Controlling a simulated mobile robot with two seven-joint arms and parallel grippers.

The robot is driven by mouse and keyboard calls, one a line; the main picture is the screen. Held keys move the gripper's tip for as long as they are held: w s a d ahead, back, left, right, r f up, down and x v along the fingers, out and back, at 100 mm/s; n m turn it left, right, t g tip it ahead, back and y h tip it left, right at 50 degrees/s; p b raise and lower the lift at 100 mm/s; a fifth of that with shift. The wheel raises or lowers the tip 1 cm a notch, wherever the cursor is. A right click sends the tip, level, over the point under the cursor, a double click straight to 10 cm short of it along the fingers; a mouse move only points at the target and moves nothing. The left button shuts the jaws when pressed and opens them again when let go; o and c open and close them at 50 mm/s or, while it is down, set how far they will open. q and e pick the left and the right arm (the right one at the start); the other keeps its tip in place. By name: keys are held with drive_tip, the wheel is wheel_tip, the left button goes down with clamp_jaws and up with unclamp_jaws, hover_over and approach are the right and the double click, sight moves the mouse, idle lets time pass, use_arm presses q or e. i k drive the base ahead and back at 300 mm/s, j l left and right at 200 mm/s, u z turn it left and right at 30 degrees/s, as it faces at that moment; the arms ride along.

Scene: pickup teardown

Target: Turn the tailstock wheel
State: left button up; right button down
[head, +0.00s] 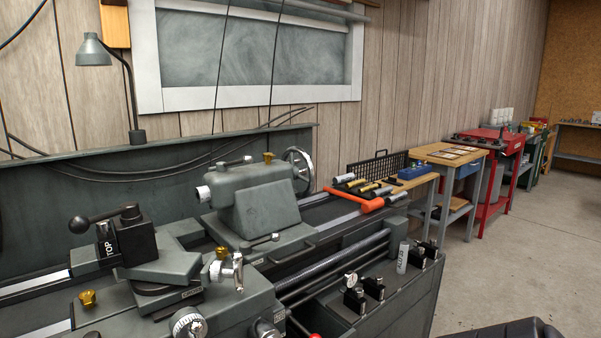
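The tailstock wheel (308,171) is a spoked metal handwheel at the right end of the grey-green tailstock (262,208). The tailstock sits on the lathe bed (340,224), right of the tool post (128,240). A small lever and a brass knob are on top of the tailstock, and part of the wheel is hidden behind its body. Neither of my grippers shows in the head view, and nothing is seen touching the wheel.
An orange-red tool (358,199) and several cylindrical tools lie right of the wheel. A grey lamp (93,50) stands behind the lathe. Workbenches (450,155) line the wall. Floor (535,240) at right is open, except for a black object (505,330) at the bottom edge.

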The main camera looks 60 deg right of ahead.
sight(298, 173)
drive_tip(key=k+l+z, duration=0.25)
drive_tip(key=l, duration=0.85)
drive_tip(key=k+l+z, duration=0.2)
drive_tip(key=l, duration=0.95)
drive_tip(key=l+z, duration=0.25)
drive_tip(key=l, duration=0.9)
drive_tip(key=i+j, duration=0.15)
drive_tip(key=j, duration=0.2)
drive_tip(key=i+j, duration=0.1)
drive_tip(key=j, duration=0.2)
drive_tip(key=i+j, duration=0.15)
drive_tip(key=j, duration=0.2)
drive_tip(key=i+j, duration=0.1)
drive_tip(key=j, duration=0.25)
drive_tip(key=i+j, duration=0.15)
drive_tip(key=j, duration=0.15)
